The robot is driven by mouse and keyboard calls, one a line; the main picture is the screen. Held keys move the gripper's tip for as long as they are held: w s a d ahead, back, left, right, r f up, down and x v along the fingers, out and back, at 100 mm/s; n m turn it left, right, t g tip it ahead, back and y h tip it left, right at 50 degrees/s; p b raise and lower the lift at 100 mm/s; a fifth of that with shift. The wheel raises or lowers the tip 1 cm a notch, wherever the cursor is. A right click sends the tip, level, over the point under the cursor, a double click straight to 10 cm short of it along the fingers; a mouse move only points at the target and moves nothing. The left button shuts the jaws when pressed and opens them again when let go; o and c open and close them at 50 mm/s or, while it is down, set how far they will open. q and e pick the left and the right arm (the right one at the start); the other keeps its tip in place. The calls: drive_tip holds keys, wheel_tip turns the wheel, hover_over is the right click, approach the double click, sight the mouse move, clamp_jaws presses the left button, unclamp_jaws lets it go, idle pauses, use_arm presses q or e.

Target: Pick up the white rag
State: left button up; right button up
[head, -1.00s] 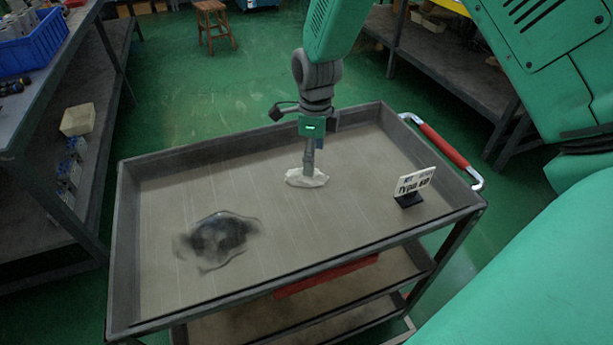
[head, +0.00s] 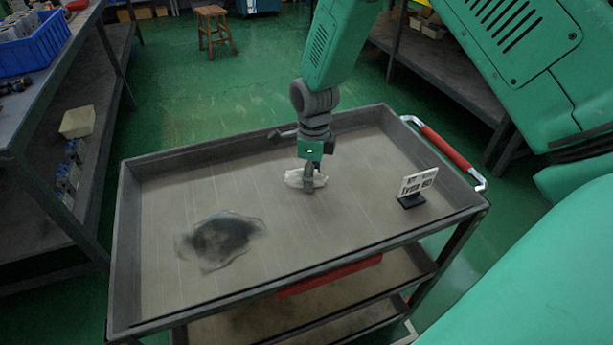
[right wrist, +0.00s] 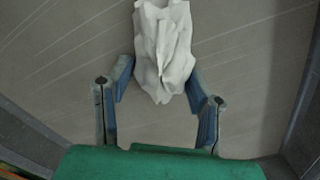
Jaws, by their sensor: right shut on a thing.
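The white rag (head: 294,178) is on the top tray of the cart (head: 250,283), right of the middle. My right gripper (head: 309,188) points down at it and is shut on it. In the right wrist view the crumpled rag (right wrist: 164,45) is bunched between the two blue-grey fingers of the gripper (right wrist: 161,82). Whether the rag is lifted off the tray cannot be told. My left gripper is not in view.
A dark stain-like patch (head: 222,240) is on the tray's left part. A small sign on a black base (head: 411,200) stands to the right of the rag. The cart has raised rims and a red handle (head: 444,146). Shelves with a blue bin (head: 30,47) stand at the left.

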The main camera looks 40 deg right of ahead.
sight(316, 170)
drive_tip(key=r, duration=0.2)
drive_tip(key=d+r+p, duration=0.1)
drive_tip(key=r, duration=0.1)
drive_tip(key=shift+w+d, duration=0.1)
drive_tip(key=r, duration=0.3)
drive_tip(key=a+r, duration=0.1)
drive_tip(key=r, duration=0.1)
drive_tip(key=shift+r+p, duration=0.3)
drive_tip(key=shift+p, duration=0.1)
drive_tip(key=shift+r, duration=0.25)
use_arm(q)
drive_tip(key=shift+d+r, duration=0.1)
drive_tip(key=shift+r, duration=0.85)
